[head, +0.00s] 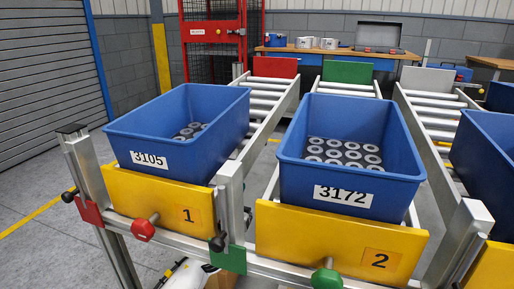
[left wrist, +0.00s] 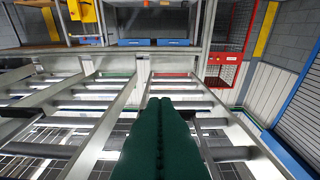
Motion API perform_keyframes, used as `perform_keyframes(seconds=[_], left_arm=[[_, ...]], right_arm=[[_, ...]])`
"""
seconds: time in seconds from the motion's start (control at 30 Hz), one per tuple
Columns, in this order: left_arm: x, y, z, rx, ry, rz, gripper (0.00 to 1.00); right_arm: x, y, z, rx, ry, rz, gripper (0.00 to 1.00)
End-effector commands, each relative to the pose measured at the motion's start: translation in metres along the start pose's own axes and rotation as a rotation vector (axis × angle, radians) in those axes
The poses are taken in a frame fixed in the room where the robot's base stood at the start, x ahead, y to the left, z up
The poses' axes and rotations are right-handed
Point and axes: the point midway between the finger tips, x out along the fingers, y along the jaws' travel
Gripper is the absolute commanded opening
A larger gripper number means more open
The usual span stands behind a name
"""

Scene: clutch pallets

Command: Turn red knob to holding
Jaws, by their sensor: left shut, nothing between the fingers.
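The red knob (head: 143,229) sticks out at the front of the left lane, by the yellow plate marked 1 (head: 160,200). A red plate (head: 89,212) is on the post to its left. My left gripper's dark green fingers (left wrist: 160,103) are pressed together with nothing between them in the left wrist view, in front of roller lanes. The red knob does not show in that view. A white arm part of mine is at the bottom of the head view, below the knob; I cannot make out the fingers there. My right gripper is not in view.
Blue bins labelled 3105 (head: 149,159) and 3172 (head: 343,195) hold grey ring-shaped parts. A green knob (head: 327,278) is at the second lane, below yellow plate 2 (head: 340,240). Metal posts and a front rail frame the lanes. Floor at the left is clear.

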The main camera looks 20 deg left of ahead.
Motion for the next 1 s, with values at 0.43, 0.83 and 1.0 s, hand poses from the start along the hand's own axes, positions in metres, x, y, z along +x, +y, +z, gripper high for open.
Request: perform_keyframes(seconds=[0.43, 0.83, 1.0], left_arm=[[0.061, 0.001, 0.002, 0.003, 0.004, 0.001, 0.00], [0.108, 0.000, -0.031, 0.005, 0.004, 0.002, 0.00], [0.110, 0.000, -0.038, 0.005, 0.001, 0.001, 0.00]], right_arm=[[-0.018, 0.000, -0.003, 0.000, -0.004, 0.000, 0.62], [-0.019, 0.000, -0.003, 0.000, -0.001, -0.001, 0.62], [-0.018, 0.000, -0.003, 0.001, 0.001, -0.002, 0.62]])
